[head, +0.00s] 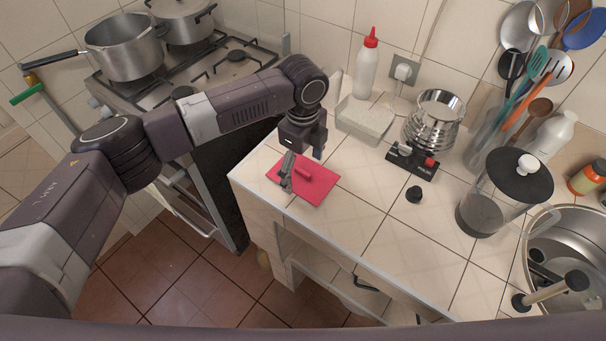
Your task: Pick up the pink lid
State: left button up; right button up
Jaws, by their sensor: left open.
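The pink lid (318,187) lies flat on the tiled counter near its left front corner. It is a flat rectangle with a raised bar-like handle across its middle. I cannot tell whether either finger touches the lid. My right gripper is not in view.
Behind the lid stand a clear open container (365,122) and a white bottle with a red cap (366,70). A kitchen scale (411,163) with a metal bowl and a black knob (414,194) are to the right. The counter (340,231) in front is clear.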

pick_arm(q)
jog(key=shift+s, duration=0.15)
jog(key=c, duration=1.8)
jog(key=shift+f, duration=0.1)
grip_shut()
jog(key=shift+a+f, duration=0.1)
